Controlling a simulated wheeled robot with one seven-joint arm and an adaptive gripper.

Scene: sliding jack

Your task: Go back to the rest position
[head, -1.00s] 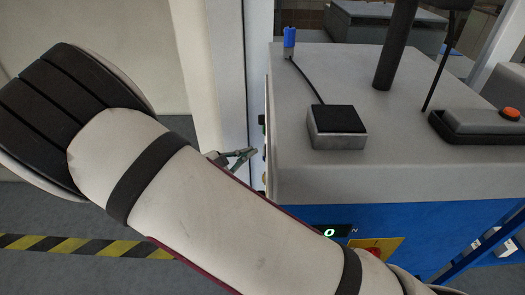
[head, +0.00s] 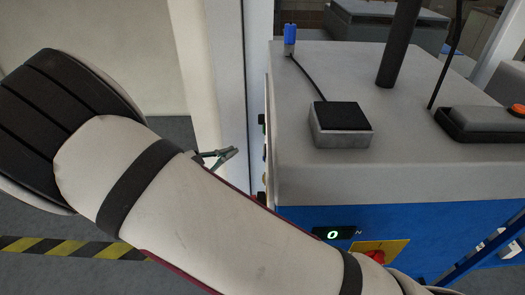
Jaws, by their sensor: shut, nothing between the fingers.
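My gripper (head: 229,155) shows as small grey fingertips poking out past the upper edge of my own arm, near the middle of the head view. Its fingers are shut with nothing between them. They are apart from the left side of the grey-topped blue machine (head: 300,175), with a narrow gap between. The rest of my gripper is hidden behind my arm, which crosses the view from upper left to lower right.
On the machine top are a block with a black pad (head: 341,122), a blue connector (head: 290,35) on a cable, a dark post (head: 399,45) and a control box with an orange button (head: 518,108). A white upright (head: 215,70) stands behind my gripper. Striped floor tape (head: 70,247) lies lower left.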

